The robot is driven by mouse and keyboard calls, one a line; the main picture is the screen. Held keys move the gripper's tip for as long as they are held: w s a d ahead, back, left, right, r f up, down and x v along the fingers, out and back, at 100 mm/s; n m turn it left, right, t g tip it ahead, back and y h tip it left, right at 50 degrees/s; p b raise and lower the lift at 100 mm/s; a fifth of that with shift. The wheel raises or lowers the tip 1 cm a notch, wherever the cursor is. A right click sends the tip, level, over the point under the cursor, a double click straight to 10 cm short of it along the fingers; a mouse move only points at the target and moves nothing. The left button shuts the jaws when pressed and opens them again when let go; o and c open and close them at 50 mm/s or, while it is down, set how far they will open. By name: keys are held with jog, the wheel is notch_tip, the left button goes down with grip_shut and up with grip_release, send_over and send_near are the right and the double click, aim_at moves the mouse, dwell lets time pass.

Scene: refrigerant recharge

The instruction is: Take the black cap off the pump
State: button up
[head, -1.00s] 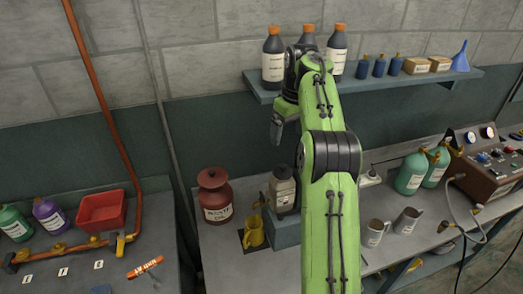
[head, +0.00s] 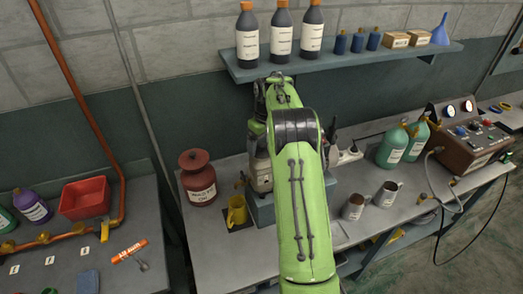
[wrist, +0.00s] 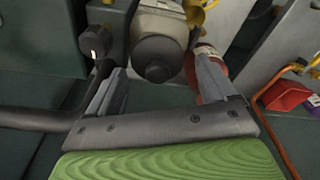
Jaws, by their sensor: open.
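The pump (head: 260,172) is a beige-grey unit on a blue-grey block in the head view, partly hidden behind my green arm. In the wrist view its pale body (wrist: 158,22) shows at the top, with a dark round cap (wrist: 158,62) on its near end. My gripper (wrist: 162,68) is open, with one finger on each side of the cap. I cannot tell whether either finger touches it. The cap and my fingers are hidden in the head view.
A black knob (wrist: 95,40) on a dark pipe stands close to my left finger. Two metal mugs (head: 370,200) stand right. A shelf (head: 350,61) with bottles is above.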

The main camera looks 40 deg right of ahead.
jog(key=shift+w+d+f, duration=0.2)
jog(key=shift+f, duration=0.5)
jog(key=c, duration=0.8)
jog(key=shift+r, duration=0.1)
